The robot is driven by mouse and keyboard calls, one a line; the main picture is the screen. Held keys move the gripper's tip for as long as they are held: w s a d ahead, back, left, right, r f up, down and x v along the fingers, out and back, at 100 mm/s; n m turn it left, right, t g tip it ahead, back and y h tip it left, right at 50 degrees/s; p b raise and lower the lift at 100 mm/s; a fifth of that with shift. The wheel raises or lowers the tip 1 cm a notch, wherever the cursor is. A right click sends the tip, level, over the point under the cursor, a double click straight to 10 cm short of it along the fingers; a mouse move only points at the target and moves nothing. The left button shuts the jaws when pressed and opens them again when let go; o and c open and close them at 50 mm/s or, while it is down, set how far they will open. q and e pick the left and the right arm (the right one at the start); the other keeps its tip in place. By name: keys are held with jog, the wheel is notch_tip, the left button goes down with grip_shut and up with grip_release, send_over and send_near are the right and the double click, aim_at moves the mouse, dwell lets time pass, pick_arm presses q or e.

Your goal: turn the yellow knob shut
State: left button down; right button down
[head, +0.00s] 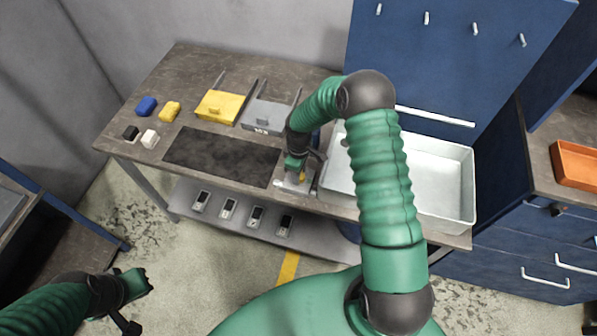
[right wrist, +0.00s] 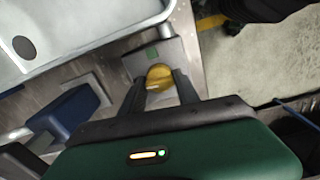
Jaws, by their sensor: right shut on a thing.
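The yellow knob (right wrist: 159,77) sits on a grey metal plate (right wrist: 150,60) in the right wrist view. My right gripper (right wrist: 161,88) has one finger on each side of the knob and is shut on it. In the head view my right gripper (head: 296,178) is over the table's front edge, and only a small bit of the knob (head: 302,177) shows beside it. My left gripper (head: 138,283) is at the lower left, away from the table; its fingers are too small to tell whether it is open.
A white basin (head: 447,160) stands right of the knob. A dark mat (head: 215,152), a yellow box (head: 221,107), a grey box (head: 266,115) and small blocks lie to the left. Several small devices (head: 256,216) rest on the lower shelf. An orange tray (head: 577,165) is at far right.

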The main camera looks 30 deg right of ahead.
jog(key=shift+n, duration=0.5)
jog(key=c, duration=0.9)
grip_release()
jog(key=shift+d, duration=0.1)
notch_tip(320, 180, up, 17)
jog(key=b, duration=0.2)
jog(key=shift+f, duration=0.15)
